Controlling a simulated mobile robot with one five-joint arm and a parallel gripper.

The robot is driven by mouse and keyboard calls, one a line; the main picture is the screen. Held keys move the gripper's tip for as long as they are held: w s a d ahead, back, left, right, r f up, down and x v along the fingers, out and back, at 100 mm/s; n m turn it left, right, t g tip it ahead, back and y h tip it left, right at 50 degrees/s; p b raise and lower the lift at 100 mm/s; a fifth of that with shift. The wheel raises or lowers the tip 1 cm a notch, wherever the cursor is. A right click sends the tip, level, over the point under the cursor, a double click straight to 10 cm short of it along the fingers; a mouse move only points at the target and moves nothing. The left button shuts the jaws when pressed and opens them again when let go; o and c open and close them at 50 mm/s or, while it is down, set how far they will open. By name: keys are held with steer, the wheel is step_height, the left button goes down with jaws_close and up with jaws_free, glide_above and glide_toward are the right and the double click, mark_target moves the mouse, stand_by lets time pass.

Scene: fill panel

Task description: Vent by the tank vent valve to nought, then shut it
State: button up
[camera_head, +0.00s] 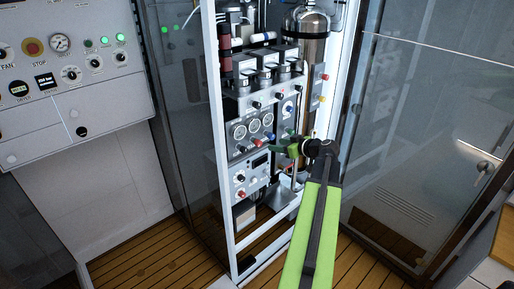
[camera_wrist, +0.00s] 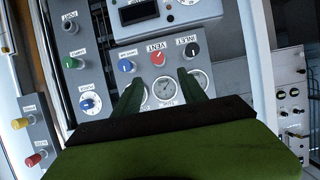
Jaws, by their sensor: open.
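The tank vent valve is a red knob (camera_wrist: 158,58) under a VENT label, in the middle of a row on the grey panel in the wrist view. A blue knob (camera_wrist: 125,65) is on its left and a black INLET knob (camera_wrist: 191,50) on its right. My gripper (camera_wrist: 160,80) is open and empty. Its two fingers point at the panel, with their tips just below the red knob in the picture. A round gauge (camera_wrist: 165,90) shows between the fingers; its reading is too small to tell. In the head view my gripper (camera_head: 288,148) is before the rack's gauge panel (camera_head: 236,119).
A selector dial (camera_wrist: 90,103) and a green knob (camera_wrist: 72,62) are left of the fingers. Yellow (camera_wrist: 28,160) and red buttons stand on a side box. The rack's white frame post (camera_head: 217,150) and an open glass door (camera_head: 425,130) flank my arm.

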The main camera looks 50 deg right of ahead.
mark_target(260, 143)
steer(key=b+x, duration=0.2)
steer(key=x, duration=0.3)
steer(key=b+x, duration=0.2)
steer(key=x, duration=0.4)
steer(key=shift+w+d+f, duration=0.15)
steer(key=shift+d+f, duration=0.1)
steer(key=shift+f, duration=0.1)
steer(key=shift+w+f, duration=0.1)
steer(key=shift+w, duration=0.4)
